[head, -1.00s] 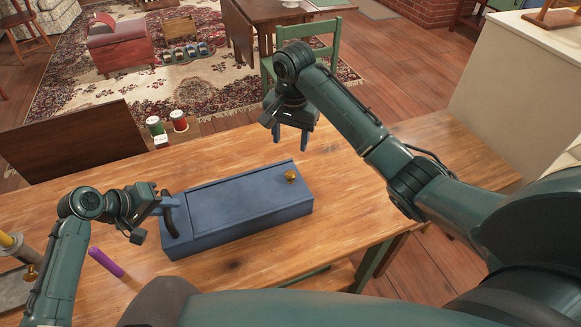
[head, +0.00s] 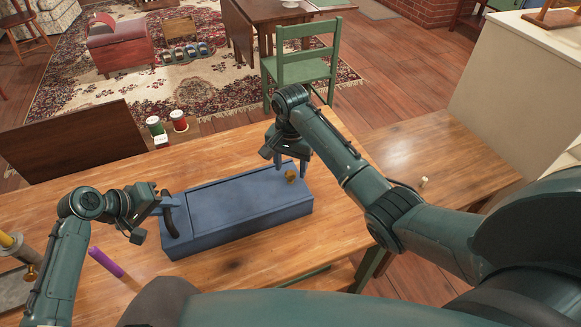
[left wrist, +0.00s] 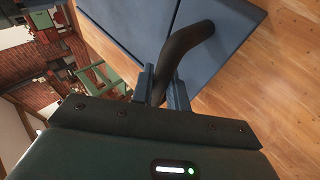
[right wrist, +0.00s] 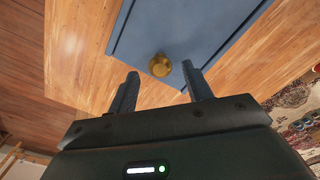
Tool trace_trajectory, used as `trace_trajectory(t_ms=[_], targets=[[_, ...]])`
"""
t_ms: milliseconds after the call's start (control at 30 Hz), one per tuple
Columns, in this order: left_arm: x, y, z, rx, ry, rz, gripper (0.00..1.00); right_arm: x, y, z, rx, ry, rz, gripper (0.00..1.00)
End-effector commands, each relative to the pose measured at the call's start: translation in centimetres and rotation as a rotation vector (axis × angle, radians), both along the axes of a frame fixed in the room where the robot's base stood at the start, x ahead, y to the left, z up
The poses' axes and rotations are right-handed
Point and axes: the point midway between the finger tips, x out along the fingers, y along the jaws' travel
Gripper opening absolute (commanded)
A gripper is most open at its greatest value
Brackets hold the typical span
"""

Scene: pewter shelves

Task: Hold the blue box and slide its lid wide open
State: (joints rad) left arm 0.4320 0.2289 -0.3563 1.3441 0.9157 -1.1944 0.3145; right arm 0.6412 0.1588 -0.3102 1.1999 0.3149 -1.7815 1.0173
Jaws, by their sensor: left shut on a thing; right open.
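The long blue box (head: 240,232) lies on the wooden table, its lid (head: 235,200) closed flat over the top. A round brass knob (head: 291,176) stands on the lid's right end; it also shows in the right wrist view (right wrist: 160,65). A dark curved handle (left wrist: 190,42) is on the box's left end. My left gripper (head: 168,205) is shut on this handle, and its fingers show on either side of it in the left wrist view (left wrist: 162,85). My right gripper (head: 290,168) is open by the knob, fingers pointing down; the knob is not gripped.
A purple marker-like stick (head: 106,262) lies on the table left of the box. The table right of the box is mostly clear.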

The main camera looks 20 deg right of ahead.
Motion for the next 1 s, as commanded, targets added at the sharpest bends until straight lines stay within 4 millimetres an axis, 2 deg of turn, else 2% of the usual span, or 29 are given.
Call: trace_trajectory(t_ms=[167, 433, 1000], targets=[[0.02, -0.04, 0.05, -0.001, -0.002, 0.000, 0.00, 0.01, -0.01, -1.13, 0.001, -0.001, 0.000, 0.50], [0.02, -0.04, 0.05, -0.001, -0.002, 0.000, 0.00, 0.00, 0.00, -1.25, 0.001, -0.001, 0.000, 0.50], [0.02, -0.04, 0.06, -0.001, -0.001, 0.000, 0.00, 0.01, 0.00, -1.21, 0.001, -0.001, 0.000, 0.04]])
